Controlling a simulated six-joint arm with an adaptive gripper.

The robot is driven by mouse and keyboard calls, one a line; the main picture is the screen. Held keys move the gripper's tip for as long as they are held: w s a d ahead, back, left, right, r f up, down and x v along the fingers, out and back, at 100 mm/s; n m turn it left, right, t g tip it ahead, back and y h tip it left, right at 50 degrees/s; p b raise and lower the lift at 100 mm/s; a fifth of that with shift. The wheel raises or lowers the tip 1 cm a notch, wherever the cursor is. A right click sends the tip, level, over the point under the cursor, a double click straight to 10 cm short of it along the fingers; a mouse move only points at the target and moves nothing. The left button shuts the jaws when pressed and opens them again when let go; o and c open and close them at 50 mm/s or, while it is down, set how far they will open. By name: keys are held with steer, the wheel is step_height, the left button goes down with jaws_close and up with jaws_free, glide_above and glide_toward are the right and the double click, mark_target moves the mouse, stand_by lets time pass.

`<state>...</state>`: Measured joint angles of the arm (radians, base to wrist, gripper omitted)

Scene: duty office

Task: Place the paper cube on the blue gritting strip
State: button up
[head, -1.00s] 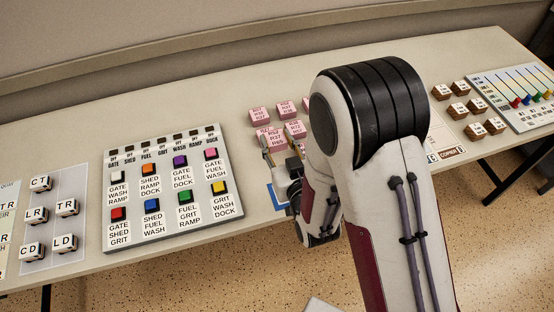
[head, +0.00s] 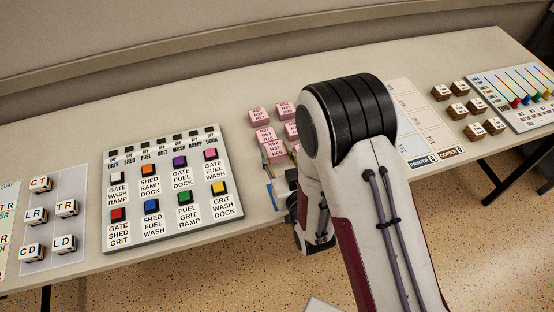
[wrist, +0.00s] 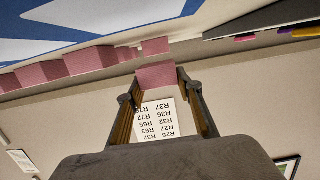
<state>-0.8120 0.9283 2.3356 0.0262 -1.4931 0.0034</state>
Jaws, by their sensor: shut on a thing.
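The paper cube (head: 276,151) is pink with a printed code label. It sits between the fingers of my gripper (head: 274,164), which is shut on it. In the wrist view my gripper (wrist: 158,98) has one finger on each side of the cube, with its pink side (wrist: 156,76) and white label visible. A blue-edged piece (head: 272,195), perhaps the blue gritting strip, shows partly beside my gripper, largely hidden by my arm. In the wrist view a blue and white surface (wrist: 60,18) fills the top left, apart from the cube.
Other pink cubes (head: 258,116) stand just behind my gripper. A button panel (head: 170,185) is to the left, with white lettered cubes (head: 66,207) beyond. A printer and copier sheet (head: 425,130), brown blocks (head: 459,111) and a slider board (head: 515,95) are on the right.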

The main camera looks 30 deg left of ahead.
mark_target(277, 160)
steer(key=shift+f, duration=1.8)
steer(key=shift+f, duration=0.2)
steer(key=o, duration=1.1)
steer(key=shift+s+d, duration=0.1)
steer(key=shift+v, duration=3.75)
steer(key=shift+s+f, duration=0.1)
steer(key=shift+s, duration=0.05)
